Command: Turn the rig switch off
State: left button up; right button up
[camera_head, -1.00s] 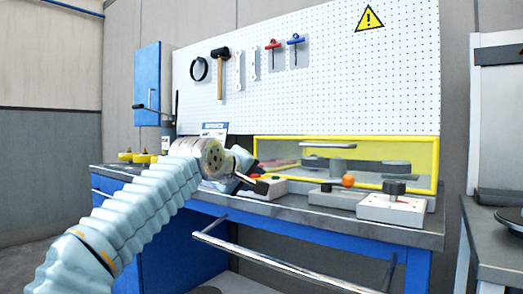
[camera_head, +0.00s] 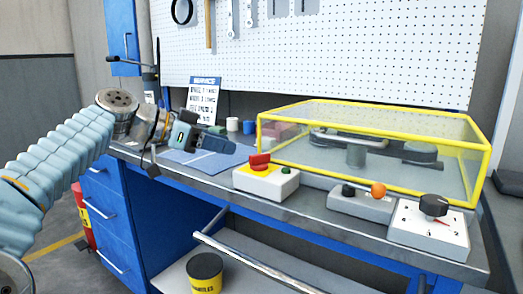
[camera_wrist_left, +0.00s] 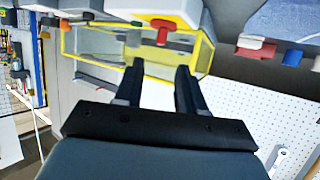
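Three control boxes stand along the bench front, and I cannot tell which one the task calls the rig switch. One is a white and yellow box (camera_head: 266,184) with a red knob (camera_head: 260,161) and a green button (camera_head: 287,171). A grey box (camera_head: 358,204) carries an orange ball (camera_head: 378,190) and a black knob. A white box (camera_head: 428,234) has a black dial (camera_head: 434,205). My left gripper (camera_head: 228,141) is open and empty, above the bench, left of the red-knob box. The red knob also shows beyond my fingers in the left wrist view (camera_wrist_left: 168,27). My right gripper is out of view.
A yellow-framed clear guard (camera_head: 470,148) covers machinery behind the boxes. A pegboard (camera_head: 330,60) stands behind. A metal rail (camera_head: 255,262) runs below the bench front.

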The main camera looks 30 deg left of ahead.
aim_at(261, 154)
pick_arm(q)
jog(key=x, duration=1)
jog(key=shift+w+d+f, duration=0.2)
jog(key=shift+c, duration=0.4)
grip_shut()
